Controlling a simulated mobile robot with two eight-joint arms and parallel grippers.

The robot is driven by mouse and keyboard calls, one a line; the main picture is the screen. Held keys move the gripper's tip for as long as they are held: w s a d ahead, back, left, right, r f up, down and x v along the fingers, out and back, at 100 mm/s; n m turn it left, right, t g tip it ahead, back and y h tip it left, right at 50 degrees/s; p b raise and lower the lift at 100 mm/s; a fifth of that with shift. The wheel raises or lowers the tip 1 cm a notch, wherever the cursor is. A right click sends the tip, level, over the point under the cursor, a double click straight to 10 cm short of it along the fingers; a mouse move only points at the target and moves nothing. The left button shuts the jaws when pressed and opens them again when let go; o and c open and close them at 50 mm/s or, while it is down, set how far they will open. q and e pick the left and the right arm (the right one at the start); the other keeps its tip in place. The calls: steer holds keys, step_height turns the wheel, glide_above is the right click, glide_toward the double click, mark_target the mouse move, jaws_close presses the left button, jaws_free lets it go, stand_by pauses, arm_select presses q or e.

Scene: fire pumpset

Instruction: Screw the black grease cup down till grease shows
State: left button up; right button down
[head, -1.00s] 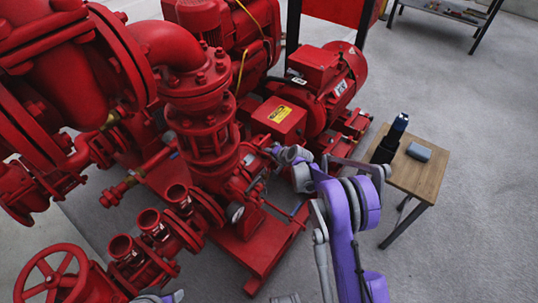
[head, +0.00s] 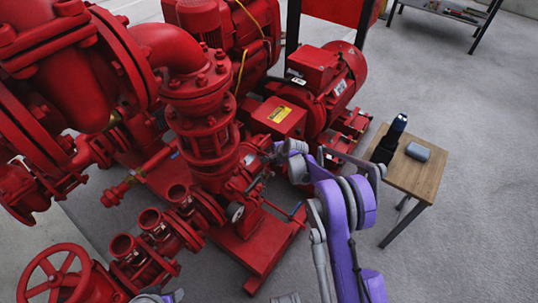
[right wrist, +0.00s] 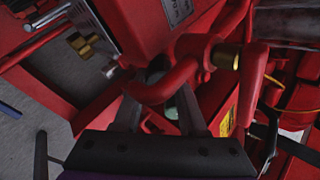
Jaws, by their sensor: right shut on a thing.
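My right gripper (right wrist: 157,112) reaches in at the pump between the red vertical casing and the motor; it also shows in the head view (head: 266,163). In the right wrist view its two dark fingers are closed around a small dark thing, taken as the black grease cup (right wrist: 155,76). A curved red pipe crosses in front and hides most of it. A small pale green patch shows between the fingers, too unclear to name. I cannot make out any grease. My left gripper's fingers are not seen; only a bit of my arm shows at the bottom edge.
The red pump casing (head: 207,150) and motor (head: 325,85) crowd the gripper. A brass fitting (right wrist: 225,57) sits close by on the red pipe.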

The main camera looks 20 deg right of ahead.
steer(key=shift+m+g, duration=0.3)
steer(key=shift+m, duration=0.2)
steer(key=shift+c, duration=2.3)
jaws_free()
steer(key=p+v, duration=0.2)
steer(key=v, duration=0.9)
steer(key=shift+p, duration=0.35)
steer(key=shift+f, duration=0.1)
